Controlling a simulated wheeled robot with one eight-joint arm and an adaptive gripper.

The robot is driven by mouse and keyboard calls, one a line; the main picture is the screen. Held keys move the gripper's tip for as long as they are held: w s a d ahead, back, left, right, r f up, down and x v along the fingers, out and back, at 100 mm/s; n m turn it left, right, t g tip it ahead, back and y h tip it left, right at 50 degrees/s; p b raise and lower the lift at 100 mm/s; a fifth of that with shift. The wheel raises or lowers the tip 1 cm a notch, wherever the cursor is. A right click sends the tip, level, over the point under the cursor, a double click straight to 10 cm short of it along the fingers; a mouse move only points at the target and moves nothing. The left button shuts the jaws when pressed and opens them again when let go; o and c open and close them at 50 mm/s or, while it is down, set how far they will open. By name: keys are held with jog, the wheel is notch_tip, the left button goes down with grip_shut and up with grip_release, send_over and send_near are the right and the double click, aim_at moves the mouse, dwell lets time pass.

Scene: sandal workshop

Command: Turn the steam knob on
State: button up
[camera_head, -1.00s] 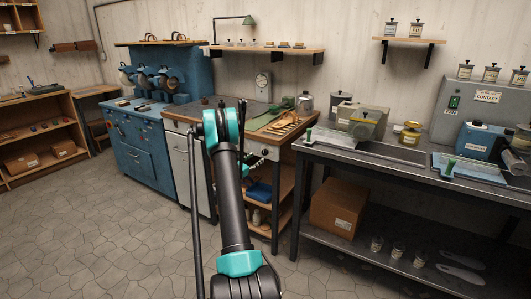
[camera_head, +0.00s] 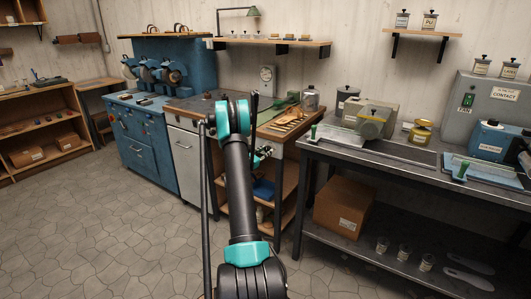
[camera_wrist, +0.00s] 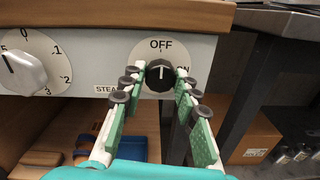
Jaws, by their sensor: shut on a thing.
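The steam knob (camera_wrist: 160,77) is a black round knob on the light front panel in the wrist view. Its white mark points up toward OFF; ON is printed to its right, partly covered by a finger. A partly hidden STEAM label (camera_wrist: 104,89) is at lower left. My gripper (camera_wrist: 160,70) has green-padded fingers on both sides of the knob and is shut on it. In the head view my gripper (camera_head: 263,154) is small, at the front of the wooden-topped bench, and the knob cannot be made out.
A numbered dial (camera_wrist: 27,70) with a pale pointer knob sits left on the same panel. A wooden worktop edge (camera_wrist: 110,14) overhangs the panel. Blue items (camera_wrist: 108,148) lie on the shelf below. A dark metal table (camera_head: 400,160) stands to the right, with a cardboard box (camera_head: 343,207) under it.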

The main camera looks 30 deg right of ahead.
jog(key=c, duration=0.3)
jog(key=m, duration=0.3)
jog(key=shift+m, duration=0.3)
jog(key=m, duration=0.4)
jog(key=shift+m+y, duration=0.3)
jog(key=m, duration=0.5)
jog(key=shift+s, duration=0.1)
jog(key=shift+m, duration=2.1)
jog(key=o, duration=1.1)
